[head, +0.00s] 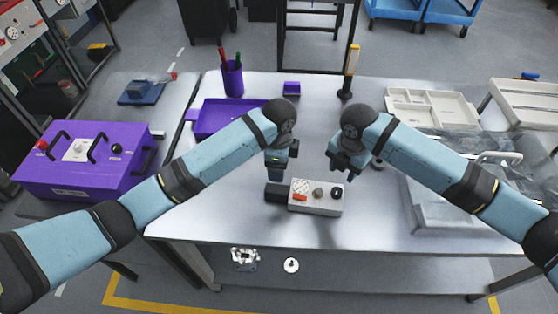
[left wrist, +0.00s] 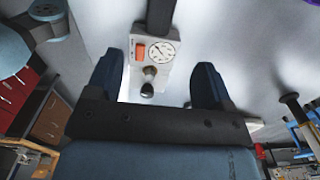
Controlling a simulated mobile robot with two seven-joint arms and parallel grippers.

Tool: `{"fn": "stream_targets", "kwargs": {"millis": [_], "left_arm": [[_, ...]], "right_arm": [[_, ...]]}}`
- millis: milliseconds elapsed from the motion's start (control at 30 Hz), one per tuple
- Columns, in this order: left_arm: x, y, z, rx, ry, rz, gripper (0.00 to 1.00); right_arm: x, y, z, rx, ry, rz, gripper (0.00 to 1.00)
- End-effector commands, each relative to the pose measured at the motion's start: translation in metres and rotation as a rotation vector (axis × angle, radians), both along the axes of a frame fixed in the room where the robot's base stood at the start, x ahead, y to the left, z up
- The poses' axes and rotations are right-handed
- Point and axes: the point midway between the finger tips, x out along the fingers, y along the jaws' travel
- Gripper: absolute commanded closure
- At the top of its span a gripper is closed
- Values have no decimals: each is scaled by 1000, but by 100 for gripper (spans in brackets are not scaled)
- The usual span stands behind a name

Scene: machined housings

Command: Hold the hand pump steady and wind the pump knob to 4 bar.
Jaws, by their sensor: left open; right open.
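The hand pump (head: 324,209) is a light grey box with a black grip (head: 277,192) on its left end. It lies on the table, and its top carries a round gauge, an orange part and two dark knobs. In the left wrist view the pump (left wrist: 139,68) shows between my open fingers, with the gauge (left wrist: 162,52) and the black-ended knob (left wrist: 147,89). The gauge reading is too small to tell. My left gripper (head: 279,175) is open above the pump's left part. My right gripper (head: 344,174) is open, above and behind its right end. Neither visibly holds anything.
A purple tray (head: 197,127) and a purple pen cup (head: 232,78) stand behind my left arm. A purple case (head: 80,178) is at far left. A beige divided tray (head: 432,122) and a clear-covered box are at right. The table in front of the pump is clear.

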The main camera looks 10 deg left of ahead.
Motion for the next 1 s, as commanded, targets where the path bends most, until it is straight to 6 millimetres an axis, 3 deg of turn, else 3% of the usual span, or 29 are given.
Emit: {"fn": "stream_targets", "kwargs": {"millis": [600, 800, 1000], "left_arm": [[-1, -1, -110, -2, 2, 2, 26], [-1, 0, -128, -2, 0, 3, 26], [-1, 0, -132, -2, -1, 2, 26]], "right_arm": [[0, 0, 0, 0, 0, 0, 57], [0, 0, 0, 0, 0, 0, 57], [0, 0, 0, 0, 0, 0, 57]]}}
